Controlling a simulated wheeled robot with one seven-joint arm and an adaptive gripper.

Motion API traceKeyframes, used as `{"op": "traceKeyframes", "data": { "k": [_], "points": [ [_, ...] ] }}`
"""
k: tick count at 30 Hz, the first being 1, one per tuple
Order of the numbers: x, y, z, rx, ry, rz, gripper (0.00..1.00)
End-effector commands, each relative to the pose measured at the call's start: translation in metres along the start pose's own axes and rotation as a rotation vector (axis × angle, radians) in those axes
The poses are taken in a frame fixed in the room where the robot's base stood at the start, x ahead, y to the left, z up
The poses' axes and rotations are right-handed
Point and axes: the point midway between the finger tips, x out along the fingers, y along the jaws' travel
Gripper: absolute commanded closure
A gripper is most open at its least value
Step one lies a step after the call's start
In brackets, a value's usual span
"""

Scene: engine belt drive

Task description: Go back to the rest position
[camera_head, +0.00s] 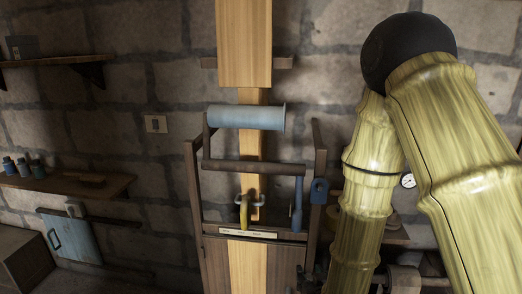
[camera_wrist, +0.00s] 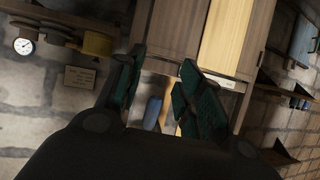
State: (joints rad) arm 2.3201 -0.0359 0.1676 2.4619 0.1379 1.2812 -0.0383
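My gripper (camera_wrist: 162,62) shows in the wrist view with its two green-padded fingers spread apart and nothing held between them. Beyond the gap, a blue object (camera_wrist: 152,112) shows at a distance, apart from the fingers. My arm, bamboo-like and yellow-green with a black joint, fills the right side of the head view. My gripper does not show in the head view. A wooden frame stand (camera_head: 194,190) stands at the centre of the head view.
The stand carries a pale blue cylinder (camera_head: 246,116), a yellow item (camera_head: 244,212) and a blue tool (camera_head: 297,205). Wooden shelves (camera_head: 60,186) and a blue panel (camera_head: 72,237) are on the left. A round gauge (camera_head: 408,181) shows beside my arm. The stone wall is behind.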

Motion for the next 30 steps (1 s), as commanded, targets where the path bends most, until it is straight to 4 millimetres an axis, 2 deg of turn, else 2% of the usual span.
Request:
{"op": "traceKeyframes", "data": {
  "k": [1,8,14,18,21,24,27,30],
  "points": [
    [0.001,0.006,0.029,0.003,-0.065,0.004,0.63],
    [-0.012,0.028,0.148,0.010,-0.352,0.016,0.63],
    [-0.045,0.048,0.247,0.018,-0.601,0.031,0.63],
    [-0.079,0.061,0.311,0.022,-0.776,0.042,0.63],
    [-0.107,0.071,0.351,0.026,-0.895,0.049,0.63],
    [-0.134,0.078,0.383,0.029,-0.997,0.057,0.63],
    [-0.154,0.084,0.404,0.031,-1.070,0.062,0.63],
    [-0.167,0.086,0.416,0.032,-1.113,0.065,0.63]
  ]
}}
